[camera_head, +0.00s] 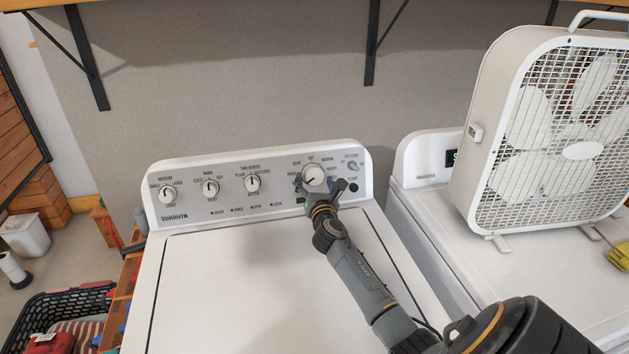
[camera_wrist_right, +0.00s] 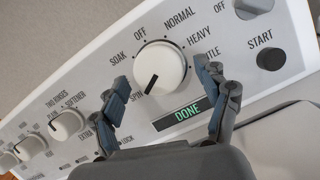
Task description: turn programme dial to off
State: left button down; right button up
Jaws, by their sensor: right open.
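The programme dial (camera_head: 315,174) is a round white knob at the right of the washer's control panel (camera_head: 224,207). In the right wrist view the dial (camera_wrist_right: 171,62) has a black pointer mark aimed down-left, near the word SPIN. OFF is printed above it, between SOAK and NORMAL. My right gripper (camera_head: 321,191) is in front of the panel at the dial. In the wrist view its open fingers (camera_wrist_right: 169,80) stand at the lower left and lower right of the dial, with a gap to it on both sides. My left gripper is not in view.
A display (camera_wrist_right: 184,114) below the dial reads DONE, and a dark START button (camera_wrist_right: 271,59) is to its right. Smaller knobs (camera_head: 252,184) line the panel's left. A box fan (camera_head: 484,222) stands on the neighbouring machine (camera_head: 545,275). The washer lid (camera_head: 235,290) is clear.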

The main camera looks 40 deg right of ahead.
jog(key=shift+w+d, duration=0.25)
jog(key=shift+w, duration=0.1)
jog(key=shift+c, duration=0.3)
jog(key=c, duration=1.1)
